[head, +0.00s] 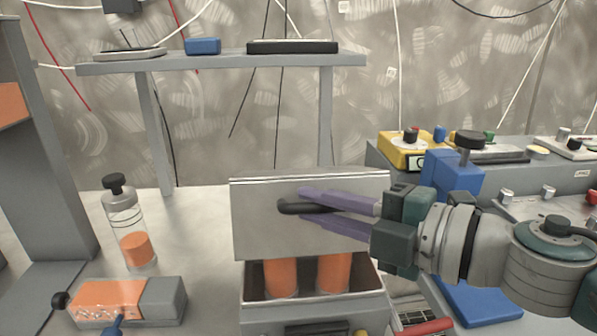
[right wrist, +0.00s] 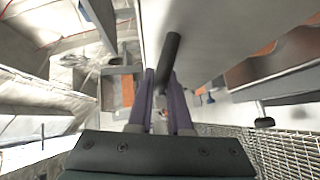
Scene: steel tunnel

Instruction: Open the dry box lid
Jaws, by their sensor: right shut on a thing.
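The dry box (head: 315,316) stands on the table at the front centre of the head view. Its grey lid (head: 262,245) is raised and stands steeply up at the box, so the inside shows, with two orange cylinders (head: 281,277) in it. A dark handle (head: 292,207) sticks out from the lid's face. My right gripper (head: 303,206) reaches in from the right with its purple fingers shut on the handle. In the right wrist view the dark handle (right wrist: 171,60) runs between the two fingers, against the lid (right wrist: 205,35). My left gripper is not in view.
A clear bottle with orange contents (head: 136,248) and an orange and grey block device (head: 120,300) stand left of the box. A grey shelf (head: 215,61) rises behind it. A yellow device (head: 400,148) and a blue block (head: 452,172) are at the right, near my right arm.

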